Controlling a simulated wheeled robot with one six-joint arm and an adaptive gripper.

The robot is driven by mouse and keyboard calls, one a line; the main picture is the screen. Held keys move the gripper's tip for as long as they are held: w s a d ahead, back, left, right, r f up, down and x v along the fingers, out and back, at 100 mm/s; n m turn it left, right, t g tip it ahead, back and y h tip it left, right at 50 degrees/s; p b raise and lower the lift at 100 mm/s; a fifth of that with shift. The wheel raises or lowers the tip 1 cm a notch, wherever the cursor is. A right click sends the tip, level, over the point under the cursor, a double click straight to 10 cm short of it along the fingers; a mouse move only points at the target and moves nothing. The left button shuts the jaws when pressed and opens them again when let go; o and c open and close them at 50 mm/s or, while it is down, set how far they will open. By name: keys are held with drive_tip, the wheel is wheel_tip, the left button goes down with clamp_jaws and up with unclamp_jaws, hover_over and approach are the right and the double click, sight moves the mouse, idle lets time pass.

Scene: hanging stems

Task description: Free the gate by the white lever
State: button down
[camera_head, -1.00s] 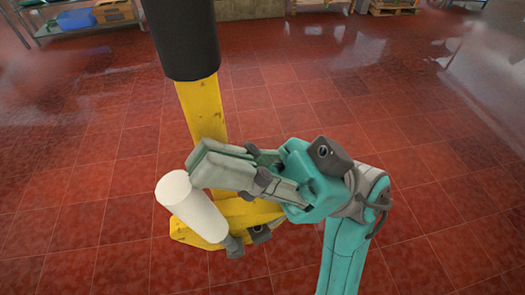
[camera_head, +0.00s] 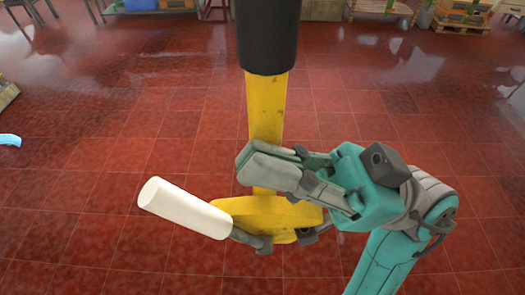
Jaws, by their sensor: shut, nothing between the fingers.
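The white lever (camera_head: 185,208) is a thick white cylinder on a short grey arm. It reaches out to the left, slightly raised, from the yellow foot (camera_head: 262,215) of a yellow post (camera_head: 266,108). The post hangs down from a black sleeve (camera_head: 268,35). No other part that I can clearly tell as the gate shows. My gripper (camera_head: 258,165) is shut and empty. Its fingers point left, in front of the lower post and above the foot. A clear gap lies between the fingertips and the lever. The fingers hide part of the post and foot.
The red tiled floor (camera_head: 130,120) is open on both sides. Pallets (camera_head: 460,22) and shelves stand far back. A light blue object (camera_head: 10,140) lies at the far left edge.

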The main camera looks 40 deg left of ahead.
drive_tip(key=v, duration=1.1)
drive_tip(key=shift+f, duration=0.1)
